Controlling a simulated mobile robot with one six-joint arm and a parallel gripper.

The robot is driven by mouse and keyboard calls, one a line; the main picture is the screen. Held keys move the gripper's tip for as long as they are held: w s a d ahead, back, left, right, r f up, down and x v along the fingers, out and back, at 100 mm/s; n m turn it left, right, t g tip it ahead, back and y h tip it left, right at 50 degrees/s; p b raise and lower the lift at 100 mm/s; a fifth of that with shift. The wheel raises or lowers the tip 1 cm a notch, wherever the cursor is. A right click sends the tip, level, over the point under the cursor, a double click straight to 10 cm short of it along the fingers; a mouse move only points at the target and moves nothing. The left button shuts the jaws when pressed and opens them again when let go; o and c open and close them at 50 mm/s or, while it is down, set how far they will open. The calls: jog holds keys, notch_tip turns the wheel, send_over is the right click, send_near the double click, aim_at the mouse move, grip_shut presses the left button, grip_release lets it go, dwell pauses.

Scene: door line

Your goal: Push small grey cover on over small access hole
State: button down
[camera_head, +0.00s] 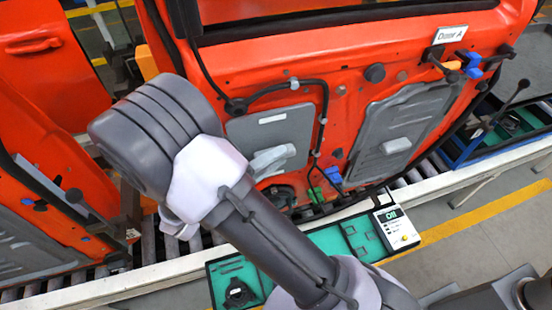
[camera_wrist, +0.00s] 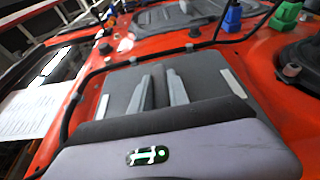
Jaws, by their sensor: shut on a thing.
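The small grey cover (camera_head: 292,128) is a flat panel with a white label, on the lower left of the orange door's (camera_head: 355,88) inner face. In the wrist view the cover (camera_wrist: 205,78) spreads under my fingers. My gripper (camera_head: 272,160) is in front of it; in the wrist view its two fingers (camera_wrist: 160,88) are close together, shut on a part at the cover's middle. The cover lies close along the door face; I cannot tell whether its edges touch all round. The small access hole is not visible; the cover hides that area.
A black cable (camera_head: 325,105) curves around the cover. A larger grey cover (camera_head: 420,110) is on the door to the right. Blue and green connectors (camera_head: 332,175) hang below. A green tray (camera_head: 362,235) lies before the roller conveyor. Another orange door (camera_head: 45,120) stands left.

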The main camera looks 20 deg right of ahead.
dwell(0.3)
jog(key=c, duration=1.2)
grip_release()
jog(key=shift+w, duration=0.1)
jog(key=shift+o, duration=0.2)
